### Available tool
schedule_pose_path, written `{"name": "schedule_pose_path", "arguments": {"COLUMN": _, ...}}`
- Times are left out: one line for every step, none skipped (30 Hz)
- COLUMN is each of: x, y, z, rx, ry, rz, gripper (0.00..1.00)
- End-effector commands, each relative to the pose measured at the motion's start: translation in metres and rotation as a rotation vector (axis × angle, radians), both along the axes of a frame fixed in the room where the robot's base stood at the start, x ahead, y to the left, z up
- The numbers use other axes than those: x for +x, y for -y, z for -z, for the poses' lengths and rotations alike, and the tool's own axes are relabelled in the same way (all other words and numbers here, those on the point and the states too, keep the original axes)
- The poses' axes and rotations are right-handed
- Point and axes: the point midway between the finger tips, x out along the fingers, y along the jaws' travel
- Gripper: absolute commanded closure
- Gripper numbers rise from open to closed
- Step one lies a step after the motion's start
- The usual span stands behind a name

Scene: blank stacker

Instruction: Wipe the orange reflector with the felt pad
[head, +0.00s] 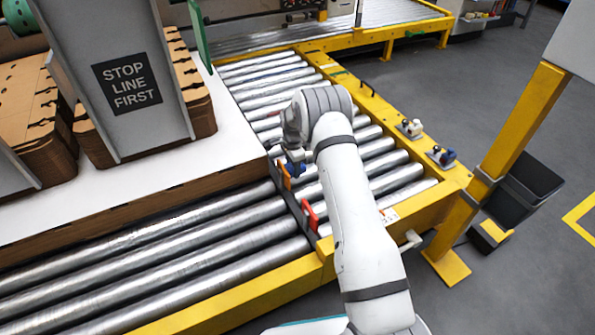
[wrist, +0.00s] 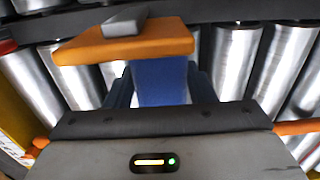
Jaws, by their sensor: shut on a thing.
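The orange reflector (wrist: 85,50) shows in the wrist view as a flat orange block with a small grey piece (wrist: 125,20) on its far side. In the head view the reflector (head: 286,180) shows as a small orange patch on a dark beam across the rollers. My gripper (wrist: 160,92) is shut on the blue felt pad (wrist: 160,80), which extends up to the reflector's near edge. Whether they touch I cannot tell. In the head view my gripper (head: 296,166) is partly hidden by my wrist.
A red piece (head: 309,214) stands on the same dark beam, nearer the yellow frame. Steel rollers (head: 170,245) lie around it. A white-topped platform (head: 235,150) with brown stacks is at left. Two small fittings (head: 411,128) (head: 441,156) sit on the right yellow rail.

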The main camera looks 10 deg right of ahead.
Motion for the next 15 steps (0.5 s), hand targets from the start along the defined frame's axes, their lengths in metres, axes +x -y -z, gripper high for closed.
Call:
{"name": "schedule_pose_path", "arguments": {"x": 0.005, "y": -0.003, "z": 0.003, "rx": 0.001, "ry": 0.002, "rz": -0.001, "gripper": 0.75}}
{"name": "schedule_pose_path", "arguments": {"x": 0.008, "y": -0.004, "z": 0.003, "rx": 0.001, "ry": 0.002, "rz": -0.001, "gripper": 0.75}}
{"name": "schedule_pose_path", "arguments": {"x": 0.011, "y": -0.005, "z": 0.003, "rx": 0.001, "ry": 0.002, "rz": -0.001, "gripper": 0.75}}
{"name": "schedule_pose_path", "arguments": {"x": 0.012, "y": -0.005, "z": 0.002, "rx": 0.001, "ry": 0.002, "rz": -0.001, "gripper": 0.75}}
{"name": "schedule_pose_path", "arguments": {"x": 0.013, "y": -0.006, "z": 0.002, "rx": 0.001, "ry": 0.001, "rz": -0.001, "gripper": 0.75}}
{"name": "schedule_pose_path", "arguments": {"x": 0.015, "y": -0.006, "z": 0.002, "rx": 0.001, "ry": 0.001, "rz": -0.001, "gripper": 0.75}}
{"name": "schedule_pose_path", "arguments": {"x": 0.016, "y": -0.007, "z": 0.001, "rx": 0.001, "ry": 0.001, "rz": -0.001, "gripper": 0.75}}
{"name": "schedule_pose_path", "arguments": {"x": 0.017, "y": -0.007, "z": 0.001, "rx": 0.002, "ry": 0.002, "rz": -0.001, "gripper": 0.75}}
{"name": "schedule_pose_path", "arguments": {"x": 0.017, "y": -0.007, "z": 0.0, "rx": 0.001, "ry": 0.001, "rz": -0.001, "gripper": 0.75}}
{"name": "schedule_pose_path", "arguments": {"x": 0.016, "y": -0.007, "z": 0.0, "rx": 0.001, "ry": 0.001, "rz": -0.001, "gripper": 0.75}}
{"name": "schedule_pose_path", "arguments": {"x": 0.015, "y": -0.006, "z": -0.001, "rx": 0.001, "ry": 0.0, "rz": 0.0, "gripper": 0.75}}
{"name": "schedule_pose_path", "arguments": {"x": 0.012, "y": -0.005, "z": -0.001, "rx": 0.002, "ry": -0.002, "rz": 0.0, "gripper": 0.75}}
{"name": "schedule_pose_path", "arguments": {"x": 0.01, "y": -0.004, "z": -0.002, "rx": 0.001, "ry": -0.003, "rz": 0.0, "gripper": 0.75}}
{"name": "schedule_pose_path", "arguments": {"x": 0.008, "y": -0.003, "z": -0.002, "rx": 0.002, "ry": -0.002, "rz": 0.0, "gripper": 0.75}}
{"name": "schedule_pose_path", "arguments": {"x": 0.004, "y": -0.002, "z": -0.003, "rx": 0.001, "ry": -0.003, "rz": 0.0, "gripper": 0.75}}
